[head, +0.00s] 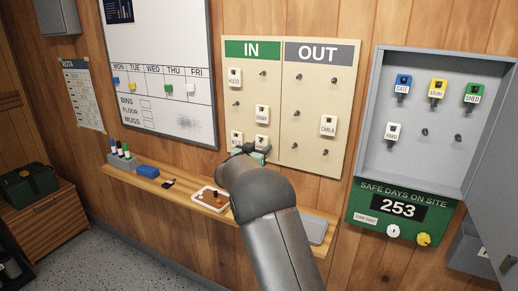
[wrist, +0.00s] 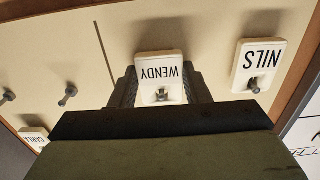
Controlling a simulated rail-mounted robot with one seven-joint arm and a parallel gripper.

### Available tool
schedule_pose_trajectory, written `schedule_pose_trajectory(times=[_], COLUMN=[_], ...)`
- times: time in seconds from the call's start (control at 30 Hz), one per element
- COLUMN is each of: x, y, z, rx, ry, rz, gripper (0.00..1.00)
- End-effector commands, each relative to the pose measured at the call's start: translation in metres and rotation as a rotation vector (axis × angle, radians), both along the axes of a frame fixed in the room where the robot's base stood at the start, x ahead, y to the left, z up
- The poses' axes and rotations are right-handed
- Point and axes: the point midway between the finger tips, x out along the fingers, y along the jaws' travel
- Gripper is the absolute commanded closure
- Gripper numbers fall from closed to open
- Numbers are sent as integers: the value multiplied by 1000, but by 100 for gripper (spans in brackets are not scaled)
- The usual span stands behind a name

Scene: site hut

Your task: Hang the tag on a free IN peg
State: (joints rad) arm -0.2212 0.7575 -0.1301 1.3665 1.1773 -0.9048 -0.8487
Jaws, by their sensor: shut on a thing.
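The white WENDY tag (wrist: 158,70) is between the two dark fingers of my gripper (wrist: 161,88) in the wrist view, which shows the board upside down. A peg end shows in the tag's hole, so the tag appears to be around a peg. In the head view the tag (head: 262,142) is at the lower right of the IN half (head: 249,96), with my gripper (head: 257,152) just below it. Bare IN pegs are at the upper right (head: 263,73) and middle left (head: 236,103).
HUGO (head: 234,77), OMAR (head: 262,113) and NILS (wrist: 257,66) hang on IN pegs. CARLA (head: 328,125) hangs on the OUT side, beside several bare pegs. A wooden shelf (head: 150,183) runs below the board; an open key cabinet (head: 376,120) is at right.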

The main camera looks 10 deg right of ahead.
Motion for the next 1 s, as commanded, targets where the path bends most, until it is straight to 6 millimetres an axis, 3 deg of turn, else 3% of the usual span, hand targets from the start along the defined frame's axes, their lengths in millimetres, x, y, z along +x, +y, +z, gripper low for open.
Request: schedule_pose_trajectory(times=[0.97, 1.0], x=[0, 0], y=[0, 0], z=[-4, -4], rx=[0, 0], ry=[0, 0], rz=[0, 0], gripper=[74, 46])
